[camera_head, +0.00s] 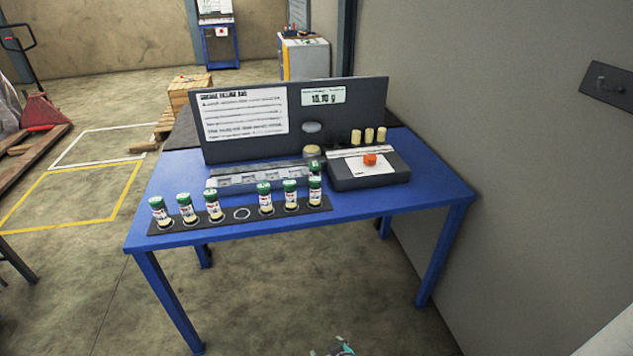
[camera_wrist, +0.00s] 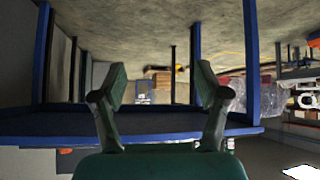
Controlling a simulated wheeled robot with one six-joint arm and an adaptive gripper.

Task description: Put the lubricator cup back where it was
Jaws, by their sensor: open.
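Several lubricator cups with green caps, white labels and yellowish contents stand upright in a row on a black rack (camera_head: 290,212) at the table's front. One is the leftmost cup (camera_head: 159,211). A white-ringed empty place (camera_head: 241,213) shows mid-row. Another green-capped cup (camera_head: 313,167) stands behind the row, at the right end of the grey fixture (camera_head: 258,179); its lower part is mostly hidden. My gripper (camera_wrist: 162,84) is open and empty in the wrist view, its fingers spread. In the head view only a bit of it (camera_head: 335,349) shows at the bottom edge, away from the table.
The blue table (camera_head: 400,218) stands near a grey wall at right. The floor before the table is clear.

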